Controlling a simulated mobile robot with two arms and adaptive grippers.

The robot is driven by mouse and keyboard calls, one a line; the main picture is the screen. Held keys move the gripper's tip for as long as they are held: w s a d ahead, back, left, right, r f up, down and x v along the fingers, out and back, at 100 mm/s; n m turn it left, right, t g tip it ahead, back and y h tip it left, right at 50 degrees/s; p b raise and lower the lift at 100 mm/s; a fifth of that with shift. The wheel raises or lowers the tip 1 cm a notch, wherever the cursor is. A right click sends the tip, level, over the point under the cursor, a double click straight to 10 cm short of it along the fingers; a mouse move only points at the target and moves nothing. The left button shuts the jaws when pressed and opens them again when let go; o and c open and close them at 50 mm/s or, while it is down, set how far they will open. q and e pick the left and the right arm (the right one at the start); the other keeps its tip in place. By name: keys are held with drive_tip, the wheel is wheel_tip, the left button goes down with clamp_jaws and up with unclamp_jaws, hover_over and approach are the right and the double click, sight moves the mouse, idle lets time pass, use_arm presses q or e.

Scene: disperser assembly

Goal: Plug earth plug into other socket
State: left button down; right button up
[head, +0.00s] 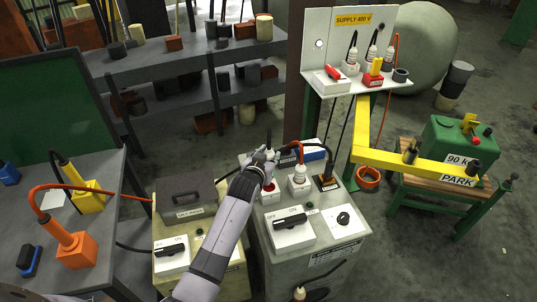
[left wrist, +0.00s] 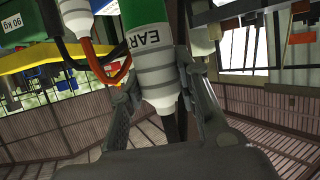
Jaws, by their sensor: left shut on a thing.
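My left gripper (head: 262,158) is at the back left of the grey cabinet's (head: 345,250) top. In the left wrist view its fingers (left wrist: 158,95) are closed around the earth plug (left wrist: 157,65), a pale ribbed body with a green band lettered "EAR". In the head view my fingers mostly hide this plug. A red-based socket (head: 268,187) sits just below my fingers; whether the plug is in it cannot be told. My right gripper is not seen.
A "Supply 400 V" panel (head: 352,20) with several plugs stands behind. A yellow beam (head: 415,163) reaches right towards a green 90 kg block (head: 458,145). A second switch cabinet (head: 198,265) is left of my arm. Loose cables hang near the sockets.

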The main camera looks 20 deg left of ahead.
use_arm(q)
drive_tip(key=shift+f+b, duration=0.65)
drive_tip(key=shift+f, duration=0.2)
wheel_tip(320, 180, down, 3)
drive_tip(key=shift+r+b, duration=0.2)
drive_tip(key=shift+b, duration=0.7)
drive_tip(key=shift+f+b, duration=0.5)
drive_tip(key=shift+f, duration=0.2)
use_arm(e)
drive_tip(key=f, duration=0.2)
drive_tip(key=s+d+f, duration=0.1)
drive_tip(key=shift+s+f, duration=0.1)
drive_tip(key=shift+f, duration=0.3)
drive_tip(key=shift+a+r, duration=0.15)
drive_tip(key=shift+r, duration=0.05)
use_arm(q)
drive_tip(key=shift+p, duration=0.6)
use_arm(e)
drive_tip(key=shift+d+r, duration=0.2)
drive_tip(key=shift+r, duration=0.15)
use_arm(q)
drive_tip(key=shift+f+b, duration=1.45)
drive_tip(key=shift+f, duration=0.6)
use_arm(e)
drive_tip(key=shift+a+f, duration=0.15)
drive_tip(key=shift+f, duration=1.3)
use_arm(q)
drive_tip(key=c, duration=1.1)
unclamp_jaws()
